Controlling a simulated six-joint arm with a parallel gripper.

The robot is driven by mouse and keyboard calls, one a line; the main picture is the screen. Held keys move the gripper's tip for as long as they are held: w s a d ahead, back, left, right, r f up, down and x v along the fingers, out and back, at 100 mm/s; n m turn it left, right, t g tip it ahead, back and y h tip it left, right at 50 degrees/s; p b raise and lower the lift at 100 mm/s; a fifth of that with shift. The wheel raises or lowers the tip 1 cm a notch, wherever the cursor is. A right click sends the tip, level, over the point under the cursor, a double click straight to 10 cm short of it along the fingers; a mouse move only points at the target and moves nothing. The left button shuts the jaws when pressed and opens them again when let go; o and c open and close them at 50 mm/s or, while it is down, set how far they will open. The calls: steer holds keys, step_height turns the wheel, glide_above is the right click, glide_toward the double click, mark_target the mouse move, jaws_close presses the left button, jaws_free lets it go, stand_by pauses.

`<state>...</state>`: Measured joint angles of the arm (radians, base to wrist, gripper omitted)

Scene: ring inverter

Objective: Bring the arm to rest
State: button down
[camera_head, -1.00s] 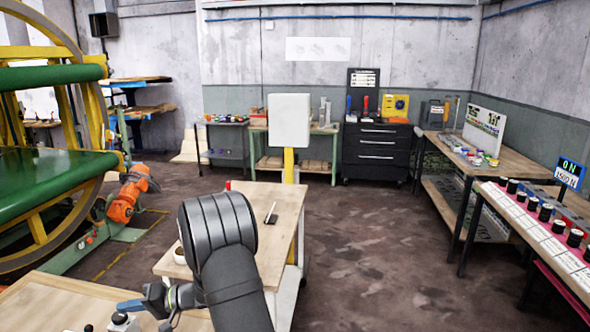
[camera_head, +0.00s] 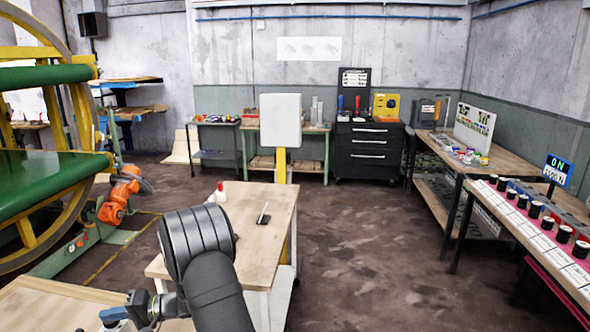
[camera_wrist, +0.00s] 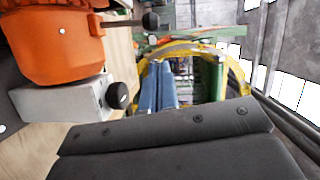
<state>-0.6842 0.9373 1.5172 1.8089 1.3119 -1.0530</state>
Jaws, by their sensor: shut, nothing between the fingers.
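My gripper (camera_head: 112,316) is low at the left of the head view, over the near wooden table and left of my dark arm links. In the wrist view, its two blue fingers (camera_wrist: 158,88) lie side by side, shut with nothing held. They point out toward the large yellow wheel frame (camera_wrist: 207,48) in the background. The head view does not show clearly whether the fingers touch anything on the near table.
The near table (camera_head: 45,300) is below my gripper. A second wooden table (camera_head: 272,205) beyond my arm holds a small red-and-white bottle (camera_head: 221,193) and a dark flat item. An orange part on a grey block (camera_wrist: 60,100) is close in the wrist view. Floor to the right is open.

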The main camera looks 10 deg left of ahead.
steer(key=w+d+f+m, duration=0.2)
steer(key=w+d, duration=0.4)
steer(key=d, duration=0.4)
steer(key=s+a+r+n+h, duration=0.2)
steer(key=a+r+n+h, duration=0.2)
steer(key=r, duration=0.5)
steer(key=s+a+r+n+t+h, duration=0.1)
steer(key=a+r+n+h, duration=0.3)
steer(key=r+n+h, duration=0.4)
steer(key=shift+s+a+r+n+t, duration=0.2)
steer(key=shift+s+r+n+t, duration=0.15)
steer(key=shift+r+n, duration=0.35)
steer(key=shift+f, duration=0.15)
